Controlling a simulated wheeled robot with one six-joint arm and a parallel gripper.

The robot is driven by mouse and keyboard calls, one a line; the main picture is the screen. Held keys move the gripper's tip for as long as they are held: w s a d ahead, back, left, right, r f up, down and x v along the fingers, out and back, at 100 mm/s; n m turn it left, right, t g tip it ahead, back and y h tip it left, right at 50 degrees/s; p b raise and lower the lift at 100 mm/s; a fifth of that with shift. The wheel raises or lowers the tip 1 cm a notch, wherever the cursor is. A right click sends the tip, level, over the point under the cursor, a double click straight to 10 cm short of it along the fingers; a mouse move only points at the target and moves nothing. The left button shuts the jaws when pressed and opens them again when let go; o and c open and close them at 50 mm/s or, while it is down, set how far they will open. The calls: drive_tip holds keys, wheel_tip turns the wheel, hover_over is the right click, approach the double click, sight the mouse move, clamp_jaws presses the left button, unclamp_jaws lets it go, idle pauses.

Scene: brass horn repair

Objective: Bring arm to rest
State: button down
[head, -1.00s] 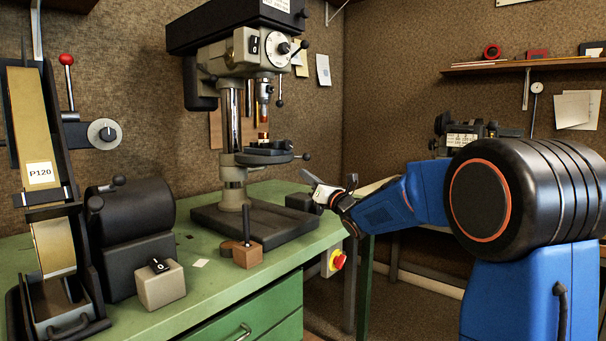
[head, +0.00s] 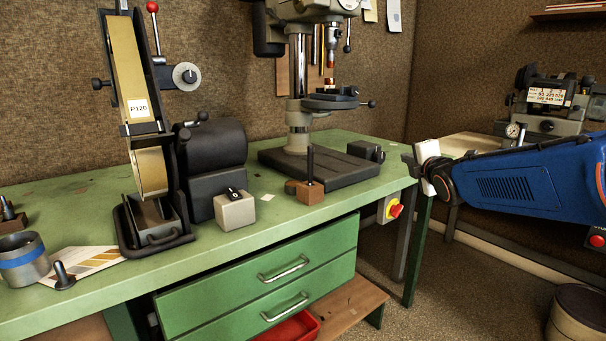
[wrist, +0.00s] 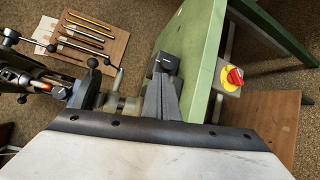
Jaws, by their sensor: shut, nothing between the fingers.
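My gripper (head: 411,162) is at the right end of the green bench in the head view, just past its front right corner. It is shut and empty, with a pale body behind dark fingers. The blue arm link reaches in from the right edge. In the wrist view the dark fingers (wrist: 161,98) stick out beyond my pale gripper housing, which fills the bottom and hides what lies beneath.
The green bench (head: 255,236) carries a belt grinder (head: 150,165), a drill press (head: 298,75) and a small wooden block (head: 310,193). A red stop button (head: 395,210) sits on the bench's right end, close below my gripper. A round stool (head: 580,315) stands at lower right.

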drive_tip(key=s+f+m+g, duration=0.4)
drive_tip(key=s+f+m, duration=0.3)
drive_tip(key=s, duration=0.7)
drive_tip(key=s+a+f+m+g, duration=0.1)
drive_tip(key=s+f+m+g, duration=0.2)
drive_tip(key=s+f+m, duration=0.4)
drive_tip(key=s+f+m+g, duration=0.4)
drive_tip(key=s+f+m, duration=0.3)
drive_tip(key=s, duration=1.4)
wheel_tip(320, 180, down, 2)
drive_tip(key=shift+s+a+f+m+g+h, duration=0.1)
drive_tip(key=shift+s+a+m+g+h, duration=0.05)
drive_tip(key=shift+a+m+g+h, duration=0.15)
